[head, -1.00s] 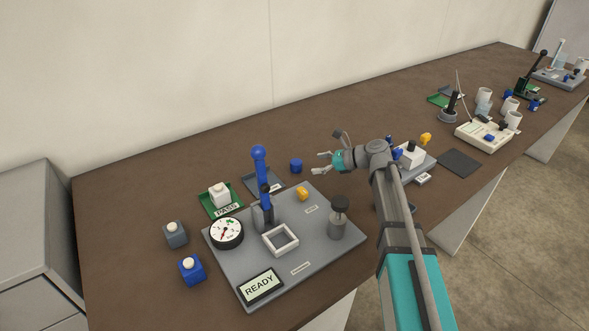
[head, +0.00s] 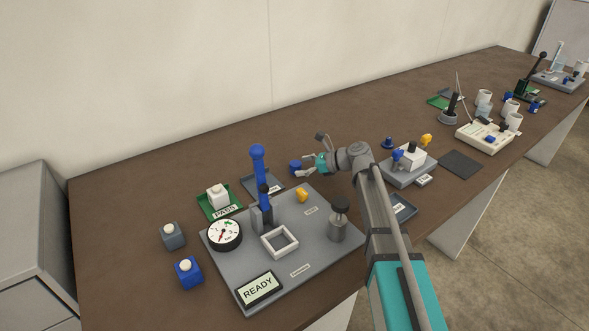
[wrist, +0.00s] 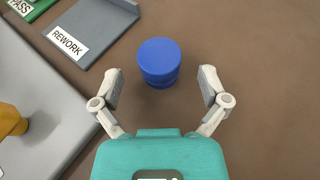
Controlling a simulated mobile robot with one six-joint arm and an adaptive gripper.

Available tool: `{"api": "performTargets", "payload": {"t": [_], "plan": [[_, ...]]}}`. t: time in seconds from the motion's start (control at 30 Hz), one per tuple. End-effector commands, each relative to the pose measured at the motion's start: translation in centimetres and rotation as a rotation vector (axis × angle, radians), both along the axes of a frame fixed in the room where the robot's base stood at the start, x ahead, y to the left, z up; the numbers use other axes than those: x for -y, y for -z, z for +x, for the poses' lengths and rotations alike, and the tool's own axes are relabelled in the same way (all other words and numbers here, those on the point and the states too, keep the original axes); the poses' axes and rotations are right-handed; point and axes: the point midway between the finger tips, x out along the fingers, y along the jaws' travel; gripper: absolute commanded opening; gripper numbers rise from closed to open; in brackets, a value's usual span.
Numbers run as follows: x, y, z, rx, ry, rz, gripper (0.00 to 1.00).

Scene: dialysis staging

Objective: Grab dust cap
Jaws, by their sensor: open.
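The dust cap appears to be the small blue round cap (head: 295,167) standing on the brown table behind the grey test plate. In the wrist view the blue cap (wrist: 159,62) sits centred ahead of my gripper, between and slightly beyond the fingertips. My gripper (wrist: 160,88) is open and empty, with a finger on each side of the cap's near edge and gaps on both sides. In the head view my gripper (head: 305,169) is close to the cap's right side, and I cannot tell there whether they touch.
The REWORK tray (wrist: 100,25) lies left of the cap. The grey plate (head: 320,260) carries a blue lever (head: 259,165), a gauge (head: 224,235) and a yellow knob (head: 302,195).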

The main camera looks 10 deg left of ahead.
Motion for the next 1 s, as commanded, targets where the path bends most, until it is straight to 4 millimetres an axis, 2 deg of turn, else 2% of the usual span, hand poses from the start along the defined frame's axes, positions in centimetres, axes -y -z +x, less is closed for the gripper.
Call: {"api": "performTargets", "payload": {"t": [0.1, 0.23, 0.8, 1.0], "plan": [[-1.3, 0.7, 0.1, -0.001, -0.002, 0.000, 0.94], [-1.9, 0.9, 0.1, 0.000, -0.001, 0.000, 0.94], [-2.1, 0.8, 0.1, -0.001, -0.002, 0.000, 0.94], [-2.1, 0.8, 0.0, -0.001, -0.002, 0.000, 0.57]]}}
